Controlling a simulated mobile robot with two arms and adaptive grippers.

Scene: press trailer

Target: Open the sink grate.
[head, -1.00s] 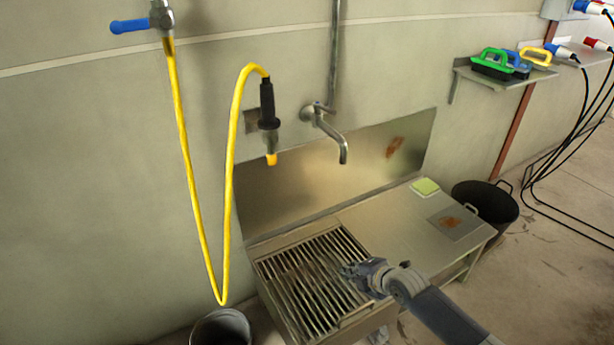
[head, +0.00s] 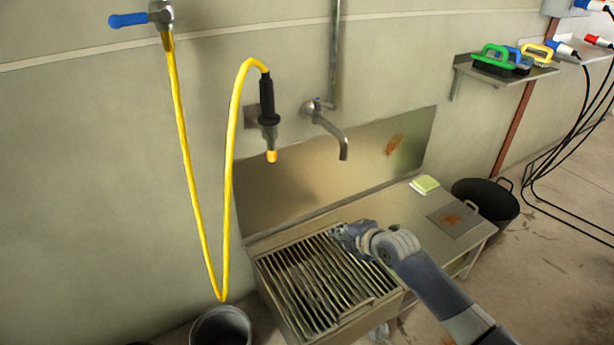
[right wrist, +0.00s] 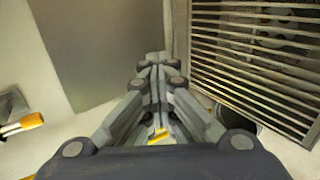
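The sink grate (head: 318,282) is a set of parallel metal bars over the basin at the left end of the steel sink unit. It appears to lie flat across the basin in the head view. It also shows at the right of the right wrist view (right wrist: 262,62). My right gripper (head: 338,233) is above the grate's back right corner, beside the drainboard. In the right wrist view its fingers (right wrist: 152,62) are together with nothing visible between them. I cannot tell whether it touches the grate. My left gripper is not in view.
A tap (head: 328,128) and a yellow hose (head: 229,170) hang on the wall above the sink. The drainboard (head: 395,215) holds a yellow-green sponge (head: 425,184). Dark buckets stand at the left (head: 221,327) and right (head: 487,203). A shelf with brushes is at upper right.

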